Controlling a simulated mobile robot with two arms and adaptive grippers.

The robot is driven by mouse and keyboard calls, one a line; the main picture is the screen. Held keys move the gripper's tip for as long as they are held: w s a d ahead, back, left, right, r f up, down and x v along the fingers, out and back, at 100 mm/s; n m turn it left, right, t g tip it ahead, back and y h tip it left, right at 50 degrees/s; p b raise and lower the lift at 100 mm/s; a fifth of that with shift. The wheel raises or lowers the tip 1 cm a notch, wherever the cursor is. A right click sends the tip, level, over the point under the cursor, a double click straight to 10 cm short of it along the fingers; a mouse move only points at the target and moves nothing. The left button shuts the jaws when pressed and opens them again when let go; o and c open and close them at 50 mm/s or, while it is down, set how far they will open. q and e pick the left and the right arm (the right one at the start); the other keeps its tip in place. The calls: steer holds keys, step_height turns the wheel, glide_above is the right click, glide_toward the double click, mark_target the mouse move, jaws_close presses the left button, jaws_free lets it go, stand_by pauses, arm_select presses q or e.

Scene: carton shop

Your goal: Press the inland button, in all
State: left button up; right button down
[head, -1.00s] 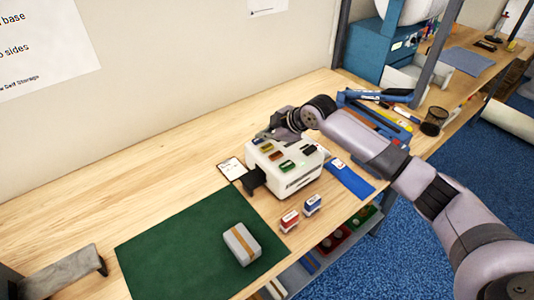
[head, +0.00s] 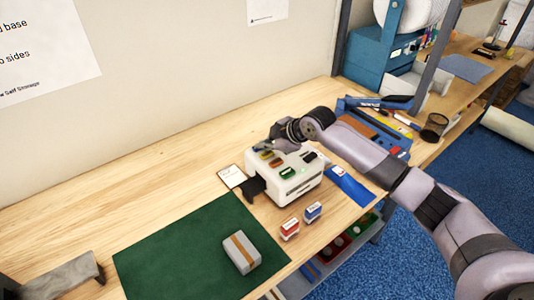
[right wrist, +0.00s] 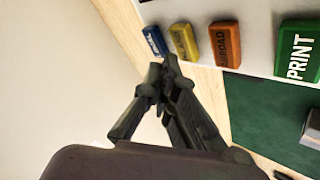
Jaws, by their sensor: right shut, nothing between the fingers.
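The white label machine (head: 299,187) stands on the wooden bench with a row of coloured buttons on top. In the right wrist view the row holds a blue button (right wrist: 154,40), a yellow button (right wrist: 183,42), an orange button marked ABROAD (right wrist: 225,44) and a green button marked PRINT (right wrist: 298,50). The lettering on the blue and yellow ones is too blurred to read surely. My right gripper (right wrist: 164,64) is shut and empty, its tips beside the near ends of the blue and yellow buttons; contact cannot be told. In the head view the gripper (head: 274,143) is at the machine's back edge. My left gripper is not in view.
A green mat (head: 170,260) bears a grey parcel (head: 241,252) with a brown band. A red stamp (head: 290,229) and a blue stamp (head: 313,212) stand before the machine. A white card (head: 231,176) lies left of it. The bench behind the mat is clear.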

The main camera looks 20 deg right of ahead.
mark_target(266, 155)
steer(key=shift+f, duration=0.1)
stand_by(0.5)
steer(key=shift+f, duration=0.35)
steer(key=shift+f, duration=0.5)
stand_by(0.8)
steer(key=shift+r, duration=0.1)
steer(key=shift+r+p, duration=0.6)
steer(key=shift+r, duration=0.25)
step_height(266, 155, up, 5)
steer(key=p, duration=0.4)
stand_by(0.6)
